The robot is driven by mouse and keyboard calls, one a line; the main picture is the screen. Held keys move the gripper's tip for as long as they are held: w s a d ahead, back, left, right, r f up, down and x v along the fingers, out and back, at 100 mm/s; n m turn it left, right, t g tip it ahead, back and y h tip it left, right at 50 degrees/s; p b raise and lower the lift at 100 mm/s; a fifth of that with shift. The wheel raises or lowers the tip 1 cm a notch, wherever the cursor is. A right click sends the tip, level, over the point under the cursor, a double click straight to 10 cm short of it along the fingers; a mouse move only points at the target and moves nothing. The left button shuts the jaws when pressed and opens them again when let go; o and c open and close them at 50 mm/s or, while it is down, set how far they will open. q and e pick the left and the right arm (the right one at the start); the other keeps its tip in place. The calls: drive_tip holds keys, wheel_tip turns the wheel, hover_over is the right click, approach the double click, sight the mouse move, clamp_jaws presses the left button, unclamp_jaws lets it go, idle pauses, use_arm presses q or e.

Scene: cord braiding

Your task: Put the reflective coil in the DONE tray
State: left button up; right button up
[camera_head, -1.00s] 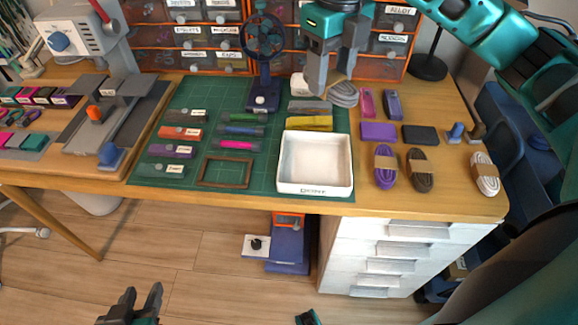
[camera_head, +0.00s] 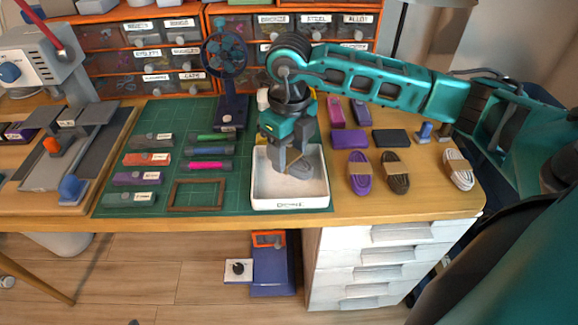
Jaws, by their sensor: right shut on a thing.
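The white DONE tray (camera_head: 291,203) sits on the green mat near the table's front edge, with a small label on its front wall. My right gripper (camera_head: 289,169) points down over the tray's inside. It is shut on a grey piece, the reflective coil (camera_head: 302,170), which shows at the fingertips inside the tray's outline. Whether the coil touches the tray floor I cannot tell. My left gripper is out of view.
Purple (camera_head: 360,174), brown (camera_head: 395,176) and white (camera_head: 459,170) banded coils lie right of the tray. A brown frame (camera_head: 196,195) and several labelled bars lie to the left. Drawer units line the back.

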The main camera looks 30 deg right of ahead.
sight(289, 156)
wheel_tip(289, 156, down, 4)
drive_tip(key=shift+r+b, duration=0.15)
drive_tip(key=shift+b, duration=0.15)
drive_tip(key=shift+f, duration=0.2)
drive_tip(key=shift+f, duration=0.2)
drive_tip(key=o, duration=1.1)
drive_tip(key=shift+r, duration=0.1)
